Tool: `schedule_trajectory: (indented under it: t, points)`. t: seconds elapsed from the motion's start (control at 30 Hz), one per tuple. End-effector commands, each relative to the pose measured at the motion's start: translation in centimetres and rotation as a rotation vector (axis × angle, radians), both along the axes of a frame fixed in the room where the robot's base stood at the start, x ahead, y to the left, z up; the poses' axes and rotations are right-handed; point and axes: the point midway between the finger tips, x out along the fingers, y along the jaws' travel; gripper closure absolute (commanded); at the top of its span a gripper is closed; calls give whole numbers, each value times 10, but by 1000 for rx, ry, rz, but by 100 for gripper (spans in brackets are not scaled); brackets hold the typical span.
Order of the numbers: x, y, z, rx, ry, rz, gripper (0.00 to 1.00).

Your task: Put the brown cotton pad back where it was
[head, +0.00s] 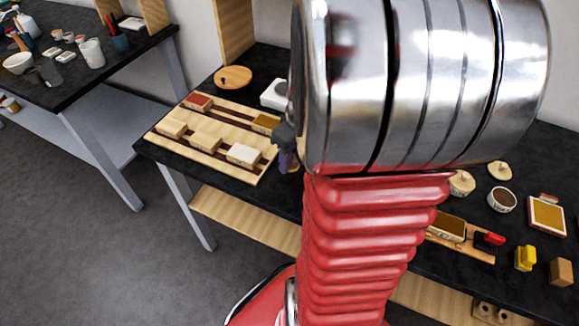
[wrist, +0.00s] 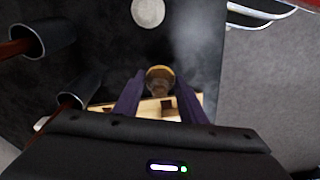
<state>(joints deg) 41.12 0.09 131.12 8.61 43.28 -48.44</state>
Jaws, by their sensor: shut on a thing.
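My gripper (head: 286,158) is at the right edge of a pale wooden rack (head: 207,158) on the black table, mostly hidden behind my own arm. In the wrist view, its two purple fingers (wrist: 160,92) close on a small round brown thing with a yellowish rim, which seems to be the brown cotton pad (wrist: 159,80). The wooden rack (wrist: 103,107) shows just below it in that view. The rack holds several pads in rows: a red one (head: 198,101), a golden-brown one (head: 265,122) and cream ones. I cannot tell whether the held pad touches anything.
A round wooden disc (head: 233,77) and a white block (head: 274,95) stand behind the rack. To the right are a small bowl (head: 502,200), a framed golden sheet (head: 547,215), a yellow block (head: 525,258) and a brown block (head: 561,271). Another black table stands at left.

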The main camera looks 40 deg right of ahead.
Motion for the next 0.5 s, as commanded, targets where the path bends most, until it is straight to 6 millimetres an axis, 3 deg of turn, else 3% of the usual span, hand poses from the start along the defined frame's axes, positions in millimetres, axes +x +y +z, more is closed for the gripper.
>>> schedule_trajectory:
  t: [0.23, 0.5]
  points:
    - [-1, 0, -30, 2, 2, -1, 84]
    - [-1, 0, -34, 0, 0, -2, 84]
